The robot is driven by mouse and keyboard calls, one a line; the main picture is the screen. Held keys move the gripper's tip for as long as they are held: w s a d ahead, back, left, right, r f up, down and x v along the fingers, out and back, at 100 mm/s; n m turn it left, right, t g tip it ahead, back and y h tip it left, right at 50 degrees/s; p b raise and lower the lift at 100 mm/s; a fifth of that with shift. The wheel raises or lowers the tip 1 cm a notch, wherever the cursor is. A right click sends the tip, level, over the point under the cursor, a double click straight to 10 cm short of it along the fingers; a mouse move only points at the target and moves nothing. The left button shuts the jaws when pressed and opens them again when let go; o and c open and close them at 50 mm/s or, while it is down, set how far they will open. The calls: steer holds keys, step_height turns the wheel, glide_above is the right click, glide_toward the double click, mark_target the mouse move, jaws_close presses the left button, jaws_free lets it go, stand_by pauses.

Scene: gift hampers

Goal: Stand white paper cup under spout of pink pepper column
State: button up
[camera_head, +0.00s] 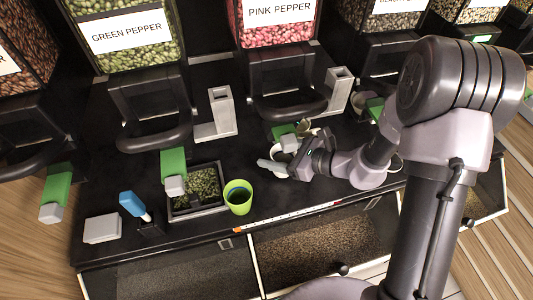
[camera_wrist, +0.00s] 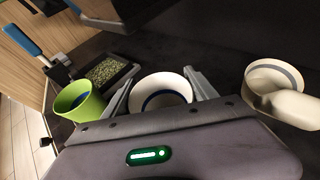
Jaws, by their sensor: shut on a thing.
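The white paper cup (camera_wrist: 160,88) has a blue band inside and sits between the two fingers of my gripper (camera_wrist: 158,98) in the wrist view. My gripper is shut on it. In the head view the cup (camera_head: 279,151) is partly hidden by my gripper (camera_head: 285,163) and by the green-and-grey lever (camera_head: 287,136) of the pink pepper column. The pink pepper column (camera_head: 277,32) is the clear bin of pink grains, labelled PINK PEPPER. The cup is at the front below this column. Its exact fit under the spout and its contact with the counter cannot be told.
A green cup (camera_head: 238,197) stands left of my gripper, next to a black tray (camera_head: 205,212) of green grains. Another white cup (camera_wrist: 274,77) stands to the right in the wrist view.

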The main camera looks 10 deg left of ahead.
steer(key=x, duration=0.1)
steer(key=b+x, duration=0.1)
steer(key=x, duration=0.1)
steer(key=shift+f, duration=0.35)
steer(key=shift+r, duration=0.1)
steer(key=shift+s+b, duration=0.1)
steer(key=shift+b, duration=0.2)
steer(key=o, duration=1.5)
steer(key=shift+c, duration=0.2)
steer(key=shift+r+p, duration=0.15)
steer(key=shift+p, duration=0.15)
steer(key=p+v, duration=0.3)
steer(key=v, duration=0.9)
